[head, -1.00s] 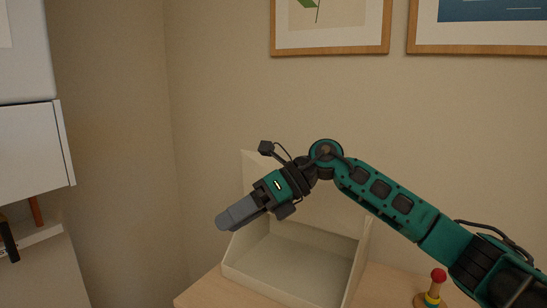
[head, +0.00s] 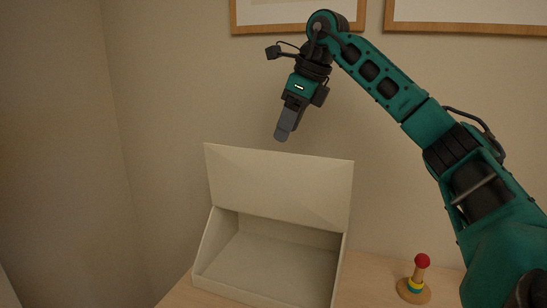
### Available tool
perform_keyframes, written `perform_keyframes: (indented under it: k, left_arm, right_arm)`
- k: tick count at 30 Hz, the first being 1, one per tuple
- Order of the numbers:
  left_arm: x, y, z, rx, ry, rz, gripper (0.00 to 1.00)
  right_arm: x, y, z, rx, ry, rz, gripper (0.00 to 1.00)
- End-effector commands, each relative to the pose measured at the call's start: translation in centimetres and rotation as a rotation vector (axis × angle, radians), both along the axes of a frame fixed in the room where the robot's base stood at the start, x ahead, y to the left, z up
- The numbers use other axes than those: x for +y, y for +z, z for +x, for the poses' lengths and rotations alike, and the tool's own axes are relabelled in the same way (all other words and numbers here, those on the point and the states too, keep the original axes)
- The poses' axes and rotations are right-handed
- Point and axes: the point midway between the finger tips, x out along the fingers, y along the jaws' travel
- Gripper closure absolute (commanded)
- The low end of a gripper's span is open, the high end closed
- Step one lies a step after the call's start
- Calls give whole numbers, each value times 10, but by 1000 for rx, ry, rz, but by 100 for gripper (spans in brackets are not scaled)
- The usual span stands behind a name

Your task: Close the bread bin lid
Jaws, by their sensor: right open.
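The bread bin (head: 215,258) is a cream box on a wooden surface at the lower middle of the head view. Its front is open and the inside looks empty. Its lid (head: 278,186) is raised and stands up at the back of the bin. My right gripper (head: 282,136) is above the lid's top edge, pointing down, apart from the lid in the picture. Its fingers overlap from this side, and nothing shows between them. My left gripper is out of view.
A toy with a red ball and coloured rings on a round wooden base (head: 414,290) stands right of the bin. The wooden surface (head: 372,280) between them is clear. The wall with framed pictures (head: 460,28) is behind.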

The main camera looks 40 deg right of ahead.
Motion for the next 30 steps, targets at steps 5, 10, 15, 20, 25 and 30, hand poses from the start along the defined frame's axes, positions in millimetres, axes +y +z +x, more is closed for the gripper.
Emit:
perform_keyframes:
  k: [5,10,15,20,25,30]
  left_arm:
    - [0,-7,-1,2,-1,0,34]
    - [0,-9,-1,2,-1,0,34]
    - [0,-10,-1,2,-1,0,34]
    - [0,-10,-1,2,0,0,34]
    - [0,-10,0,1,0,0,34]
    - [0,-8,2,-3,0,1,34]
  right_arm:
    - [4,-38,14,4,0,0,43]
    - [7,-61,24,3,1,1,43]
    - [9,-73,29,0,0,1,43]
    - [9,-75,31,0,0,1,43]
    - [9,-75,31,0,0,1,44]
    - [9,-74,31,-1,1,1,60]
